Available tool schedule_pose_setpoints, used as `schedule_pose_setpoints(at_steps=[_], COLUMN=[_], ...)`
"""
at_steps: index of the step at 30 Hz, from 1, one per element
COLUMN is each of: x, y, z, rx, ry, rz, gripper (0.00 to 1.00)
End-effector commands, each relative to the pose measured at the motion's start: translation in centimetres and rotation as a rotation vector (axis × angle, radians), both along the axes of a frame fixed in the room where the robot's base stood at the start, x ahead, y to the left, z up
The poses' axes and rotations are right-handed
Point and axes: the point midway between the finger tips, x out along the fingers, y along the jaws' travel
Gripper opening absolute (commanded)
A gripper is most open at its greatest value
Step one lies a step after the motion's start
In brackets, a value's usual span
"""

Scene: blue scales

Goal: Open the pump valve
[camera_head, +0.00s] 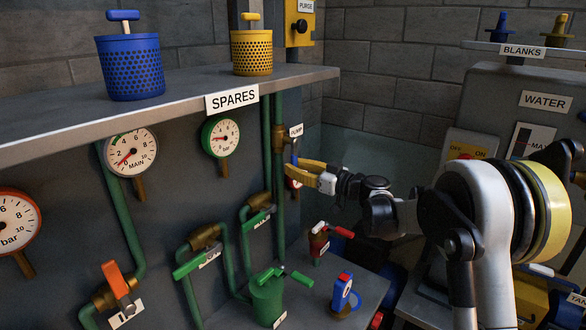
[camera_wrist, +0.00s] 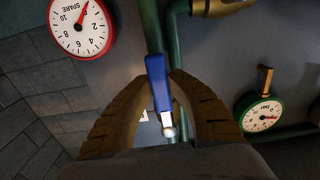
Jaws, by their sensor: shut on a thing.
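The pump valve has a brass body (camera_head: 278,138) on a green vertical pipe, beside a white PUMP label (camera_head: 296,131). Its blue lever (camera_head: 294,154) hangs down roughly along the pipe. My gripper (camera_head: 301,164) reaches in from the right with its yellow fingers at the lever. In the wrist view the blue lever (camera_wrist: 157,82) lies between the two fingertips (camera_wrist: 162,80), and they are shut on it. In the head view the fingers partly hide the lever's lower end.
A red-rimmed SPARE gauge (camera_wrist: 82,28) sits close by the fingers. A green-rimmed gauge (camera_head: 221,137) is left of the pipe. The SPARES shelf (camera_head: 190,92) overhangs at left. A red valve (camera_head: 319,240) and a blue-and-red item (camera_head: 343,292) stand below my arm.

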Motion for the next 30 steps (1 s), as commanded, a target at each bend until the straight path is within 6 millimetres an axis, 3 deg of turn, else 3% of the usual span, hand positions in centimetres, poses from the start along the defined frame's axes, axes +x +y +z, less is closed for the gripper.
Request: schedule_pose_setpoints(at_steps=[11, 12, 14, 15, 25, 30], x=[0.1, 0.1, 0.1, 0.1, -0.1, -1.6], y=[-0.1, -0.1, -0.1, -0.1, -0.3, -2.4], z=[0.1, 0.1, 0.1, 0.1, 0.1, 0.1], rx=[-0.002, -0.002, -0.002, -0.002, -0.002, -0.002], ry=[-0.004, -0.004, -0.004, -0.004, -0.004, -0.003], rz=[-0.003, -0.003, -0.003, -0.003, -0.002, -0.005], gripper=[0.0, 0.23, 0.41, 0.43, 0.43, 0.43])
